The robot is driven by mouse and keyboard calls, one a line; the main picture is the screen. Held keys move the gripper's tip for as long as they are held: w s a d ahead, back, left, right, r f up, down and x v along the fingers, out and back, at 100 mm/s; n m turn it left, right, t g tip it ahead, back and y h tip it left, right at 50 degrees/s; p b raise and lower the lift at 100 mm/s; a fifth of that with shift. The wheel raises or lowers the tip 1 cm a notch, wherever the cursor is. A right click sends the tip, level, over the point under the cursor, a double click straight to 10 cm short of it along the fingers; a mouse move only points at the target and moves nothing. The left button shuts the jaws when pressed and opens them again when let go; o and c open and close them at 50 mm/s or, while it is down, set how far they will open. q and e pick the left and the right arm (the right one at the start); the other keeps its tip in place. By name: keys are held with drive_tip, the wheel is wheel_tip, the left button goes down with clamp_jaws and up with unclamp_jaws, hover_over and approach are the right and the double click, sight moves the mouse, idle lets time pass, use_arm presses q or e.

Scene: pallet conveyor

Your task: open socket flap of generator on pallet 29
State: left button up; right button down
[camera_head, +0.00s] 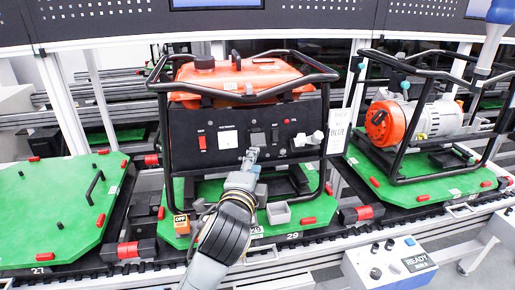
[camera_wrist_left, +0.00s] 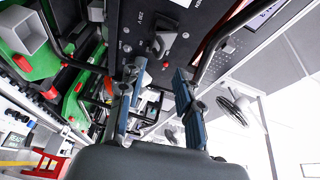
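The generator (camera_head: 242,78), with an orange tank, dark front panel and black tube frame, stands on green pallet 29 (camera_head: 330,203). My left gripper (camera_head: 251,158) is at the lower middle of the panel, just below a dark socket flap (camera_head: 257,138). In the left wrist view my gripper's two fingers (camera_wrist_left: 159,78) are spread with a gap between them. My right gripper is not recognizable in either view.
A bare green pallet 27 (camera_head: 50,205) lies to the left, and another generator (camera_head: 405,120) stands on a pallet to the right. A hanging white label (camera_head: 338,131) is by the frame's right side. A control box (camera_head: 388,264) is at the front right.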

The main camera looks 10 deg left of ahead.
sight(260, 147)
use_arm(q)
drive_tip(key=w, duration=0.7)
drive_tip(key=shift+w+d+f+p, duration=0.15)
drive_tip(key=shift+w+d+p, duration=0.05)
drive_tip(key=shift+d+p, duration=0.1)
drive_tip(key=shift+c, duration=0.4)
